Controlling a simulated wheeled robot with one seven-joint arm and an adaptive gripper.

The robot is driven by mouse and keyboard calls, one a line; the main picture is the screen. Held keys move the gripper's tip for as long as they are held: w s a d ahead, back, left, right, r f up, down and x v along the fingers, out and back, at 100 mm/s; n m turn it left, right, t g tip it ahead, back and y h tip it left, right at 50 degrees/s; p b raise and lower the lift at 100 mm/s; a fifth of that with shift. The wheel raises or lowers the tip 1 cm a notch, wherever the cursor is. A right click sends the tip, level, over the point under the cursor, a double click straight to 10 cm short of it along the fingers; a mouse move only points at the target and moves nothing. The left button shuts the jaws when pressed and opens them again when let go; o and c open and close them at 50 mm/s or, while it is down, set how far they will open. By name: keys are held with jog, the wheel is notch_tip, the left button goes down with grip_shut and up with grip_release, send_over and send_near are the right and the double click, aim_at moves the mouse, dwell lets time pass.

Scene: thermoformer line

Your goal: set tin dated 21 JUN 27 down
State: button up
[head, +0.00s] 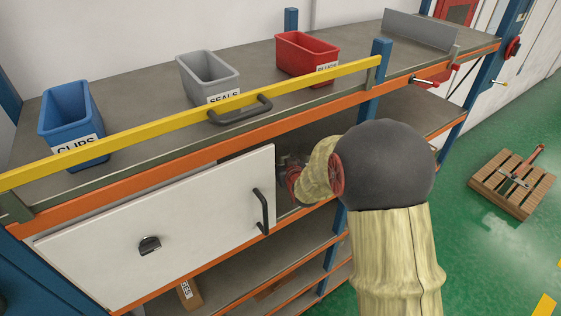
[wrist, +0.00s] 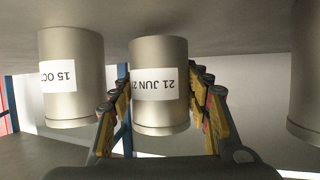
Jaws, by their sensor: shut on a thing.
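In the wrist view, which appears upside down, my gripper (wrist: 165,94) is shut on a plain metal tin (wrist: 158,118) with a white label reading 21 JUN 2-, its last part cut off by the curve. One finger lies on each side of the tin. The tin looks upright relative to its neighbours, its end close to the grey shelf surface (wrist: 240,25); I cannot tell whether it touches. In the head view my arm reaches into the bay under the worktop, and the tin is hidden there.
A tin labelled 15 OC- (wrist: 72,95) stands close on the left, and another tin (wrist: 306,90) is farther off at the right edge. In the head view a white panel (head: 190,215) with a handle covers the bay's left part. A yellow rail (head: 150,140) crosses above.

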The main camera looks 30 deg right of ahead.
jog(key=shift+w+d+f, duration=0.1)
jog(key=shift+f, duration=0.35)
jog(key=shift+f, duration=0.1)
jog(key=o, duration=1.4)
jog(key=shift+s+r, duration=0.2)
jog(key=shift+s, duration=0.05)
jog(key=b+v, duration=0.1)
jog(key=v, duration=1)
jog(key=shift+s+a+b, duration=0.25)
jog(key=shift+s+b, duration=0.1)
jog(key=shift+b, duration=0.05)
